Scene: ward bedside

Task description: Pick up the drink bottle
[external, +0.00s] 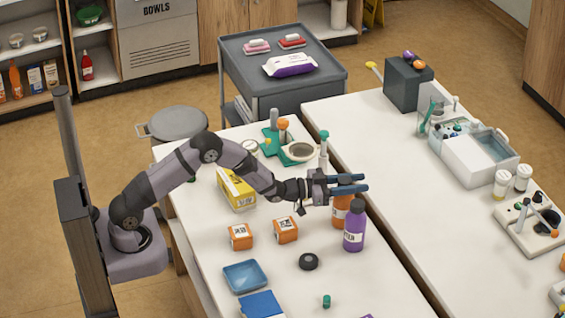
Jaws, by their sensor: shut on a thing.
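My gripper (352,183) reaches out over the right side of the near white table, with its blue fingers pointing right. The fingers are shut around the top of an orange bottle (340,214), whose upper end they hide. I cannot tell whether this bottle touches the table. A purple bottle (354,232) with a dark cap and a white label stands upright just in front and to the right of it. The pictures do not show clearly which of the two is the drink bottle.
Orange boxes (286,230), a black disc (308,262) and a blue tray (245,276) lie in front. A yellow box (236,188) lies left. A teal-topped item (324,142) rises just behind my gripper. A second white table (400,165) stands right, across a narrow gap.

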